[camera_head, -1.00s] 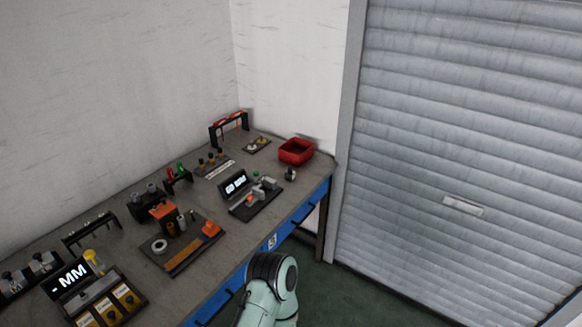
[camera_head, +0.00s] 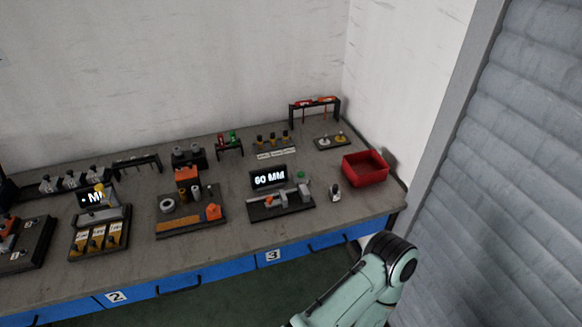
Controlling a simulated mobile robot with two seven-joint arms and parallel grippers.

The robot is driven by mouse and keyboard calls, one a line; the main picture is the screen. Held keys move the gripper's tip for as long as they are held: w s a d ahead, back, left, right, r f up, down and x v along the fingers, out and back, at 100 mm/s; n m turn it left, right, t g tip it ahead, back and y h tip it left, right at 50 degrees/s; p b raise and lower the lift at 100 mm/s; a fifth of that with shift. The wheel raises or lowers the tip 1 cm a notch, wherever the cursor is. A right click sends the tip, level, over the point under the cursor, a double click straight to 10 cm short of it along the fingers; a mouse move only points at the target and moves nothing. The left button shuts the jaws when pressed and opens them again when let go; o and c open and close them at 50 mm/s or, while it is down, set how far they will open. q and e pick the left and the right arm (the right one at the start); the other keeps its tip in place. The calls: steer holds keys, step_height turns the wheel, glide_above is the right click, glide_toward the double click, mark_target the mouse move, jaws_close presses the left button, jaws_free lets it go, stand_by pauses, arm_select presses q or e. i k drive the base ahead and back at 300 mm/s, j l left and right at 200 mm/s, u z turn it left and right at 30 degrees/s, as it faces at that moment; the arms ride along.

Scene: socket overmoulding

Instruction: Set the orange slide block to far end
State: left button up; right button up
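An orange block (camera_head: 213,212) sits at the right end of a flat orange strip (camera_head: 184,224) along the front of a dark fixture plate (camera_head: 163,234) on the bench. I take this block to be the slide block, but cannot be sure. A second orange block (camera_head: 187,174) stands at the back of the same fixture. Behind the strip are a pale ring (camera_head: 167,205) and small upright cylinders (camera_head: 189,193). A mint-green link of my own arm shows at the lower right, well apart from the fixture. Neither gripper is in view.
To the fixture's right is a unit with a "60 MM" display (camera_head: 269,178), then a red bin (camera_head: 365,168). To its left is a unit with yellow panels (camera_head: 99,238). Racks line the wall. The bench (camera_head: 345,212) has a blue front; a shutter (camera_head: 500,220) is at right.

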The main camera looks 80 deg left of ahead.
mark_target(213, 212)
steer(key=u, duration=0.4)
steer(key=i+u, duration=0.1)
steer(key=u, duration=0.3)
steer(key=l+u, duration=0.1)
steer(key=u, duration=0.3)
steer(key=i+l+u, duration=0.1)
steer(key=u, duration=0.3)
